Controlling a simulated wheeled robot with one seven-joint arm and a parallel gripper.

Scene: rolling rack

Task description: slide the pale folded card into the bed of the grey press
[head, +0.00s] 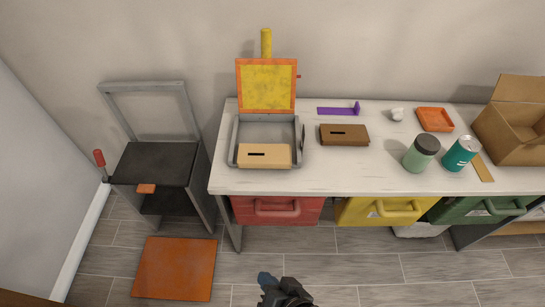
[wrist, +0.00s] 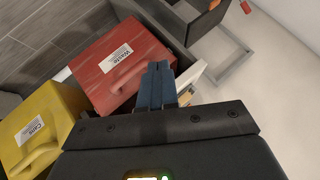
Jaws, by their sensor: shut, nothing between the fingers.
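The grey press (head: 235,138) stands on the left part of the white table, with its orange-framed yellow lid (head: 266,86) raised. The pale folded card (head: 264,161), with a dark slot, is at the front of the press's bed, covering much of the front rim. I cannot tell whether it lies inside the rim or on it. The bed behind it is bare. My gripper (head: 268,281) is low in front of the table, over the floor and apart from the card. In the wrist view my blue fingers (wrist: 156,84) are together and empty.
A brown slotted card (head: 343,134) lies right of the press. A green jar (head: 421,155), a teal can (head: 461,153) and an open carton (head: 510,125) stand further right. Red (head: 277,211) and yellow (head: 380,211) drawers sit below the tabletop. A dark rack (head: 155,165) stands left.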

